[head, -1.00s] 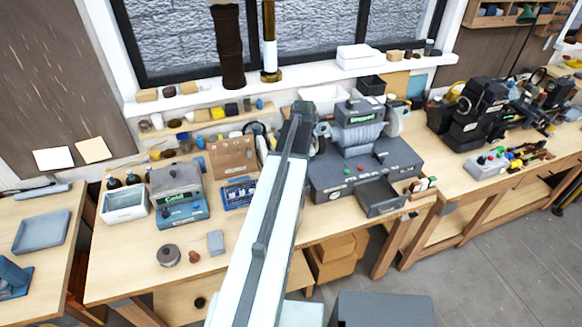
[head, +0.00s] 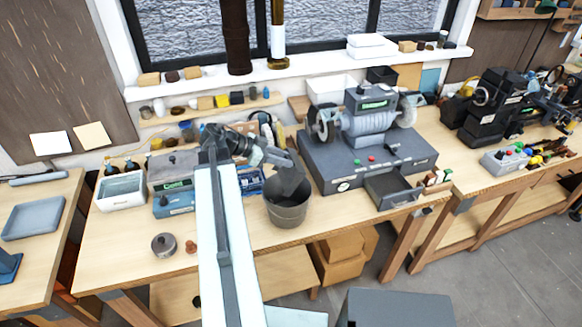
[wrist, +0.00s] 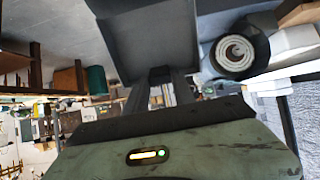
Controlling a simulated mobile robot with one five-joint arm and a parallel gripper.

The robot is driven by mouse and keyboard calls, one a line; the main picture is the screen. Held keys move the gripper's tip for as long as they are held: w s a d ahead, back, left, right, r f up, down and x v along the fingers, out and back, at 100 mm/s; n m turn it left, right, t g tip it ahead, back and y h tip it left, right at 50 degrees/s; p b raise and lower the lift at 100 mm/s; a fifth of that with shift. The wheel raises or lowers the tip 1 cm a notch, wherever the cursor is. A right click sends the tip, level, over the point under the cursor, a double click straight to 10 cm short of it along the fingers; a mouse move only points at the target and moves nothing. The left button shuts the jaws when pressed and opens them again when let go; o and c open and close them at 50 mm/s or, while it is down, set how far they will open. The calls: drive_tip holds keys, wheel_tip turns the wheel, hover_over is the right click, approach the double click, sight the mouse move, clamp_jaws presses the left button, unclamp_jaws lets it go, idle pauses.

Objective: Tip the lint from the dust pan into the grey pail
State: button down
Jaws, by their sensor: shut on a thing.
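The grey pail (head: 287,214) stands on the middle workbench, left of the bench grinder. The dark dust pan (head: 290,184) is over the pail's mouth, tilted, with its lower part at or inside the rim. I cannot tell if it touches the pail. My gripper (head: 274,157) is shut on the pan's handle end, above the pail's far side. In the wrist view the pan (wrist: 150,45) fills the top middle, beyond the fingers (wrist: 165,84). No lint can be made out in either view, and the pail's inside is mostly hidden by the pan.
The bench grinder (head: 368,140) with its open drawer (head: 392,189) is close on the pail's right. My arm crosses the bench left of the pail. A round tin (head: 164,245) and a small brown piece (head: 191,247) lie at the front left. A white bin (head: 121,191) stands behind.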

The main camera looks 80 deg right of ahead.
drive_tip(key=w+g+b, duration=0.1)
drive_tip(key=b, duration=0.2)
drive_tip(key=w+a+g+h+b, duration=0.1)
drive_tip(key=w+g+b, duration=0.1)
drive_tip(key=b, duration=0.1)
drive_tip(key=w+a+f+g+h+b, duration=0.1)
drive_tip(key=b, duration=0.3)
drive_tip(key=shift+w+g, duration=0.3)
drive_tip(key=shift+w, duration=0.05)
drive_tip(key=shift+r, duration=0.15)
drive_tip(key=shift+a, duration=0.1)
idle(0.6)
idle(0.5)
